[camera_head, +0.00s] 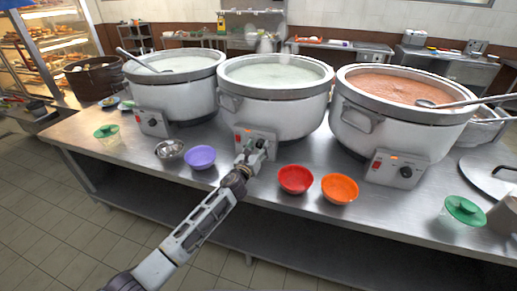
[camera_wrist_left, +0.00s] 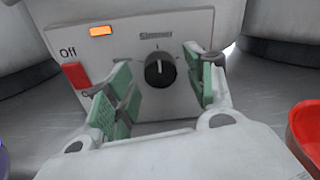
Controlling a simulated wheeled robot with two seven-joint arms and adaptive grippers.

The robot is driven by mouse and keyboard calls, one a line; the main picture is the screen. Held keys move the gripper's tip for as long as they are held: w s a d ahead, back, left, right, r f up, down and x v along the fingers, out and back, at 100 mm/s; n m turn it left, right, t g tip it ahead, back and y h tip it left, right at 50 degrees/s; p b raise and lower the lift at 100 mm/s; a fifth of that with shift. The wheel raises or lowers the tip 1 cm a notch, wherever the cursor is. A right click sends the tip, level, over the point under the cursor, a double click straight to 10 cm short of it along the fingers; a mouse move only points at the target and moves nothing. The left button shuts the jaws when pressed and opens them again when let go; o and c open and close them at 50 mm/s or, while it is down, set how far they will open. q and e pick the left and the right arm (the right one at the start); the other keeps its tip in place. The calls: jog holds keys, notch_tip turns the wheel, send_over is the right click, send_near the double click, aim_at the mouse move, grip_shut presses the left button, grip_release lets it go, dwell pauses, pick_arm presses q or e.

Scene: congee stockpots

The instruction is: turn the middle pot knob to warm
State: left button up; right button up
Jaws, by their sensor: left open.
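The middle pot (camera_head: 275,95) is a white stockpot with pale congee, standing on the steel table. Its control box (camera_wrist_left: 140,60) has an orange light, a red switch beside the word "Off", and a black knob (camera_wrist_left: 160,70) below the word "Simmer". The knob's white mark points up, toward "Simmer". My left gripper (camera_head: 250,152) is in front of the box. In the left wrist view its green-padded fingers (camera_wrist_left: 160,88) are open, one on each side of the knob and apart from it. The lower part of the dial's lettering is hidden. My right gripper is not in view.
A purple bowl (camera_head: 200,157) and a metal bowl (camera_head: 170,150) stand left of the gripper. A red bowl (camera_head: 295,179) and an orange bowl (camera_head: 340,189) stand to its right. The left pot (camera_head: 178,92) and right pot (camera_head: 392,130) flank the middle one.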

pick_arm(q)
jog(key=shift+w+d, duration=0.1)
jog(key=shift+w, duration=0.15)
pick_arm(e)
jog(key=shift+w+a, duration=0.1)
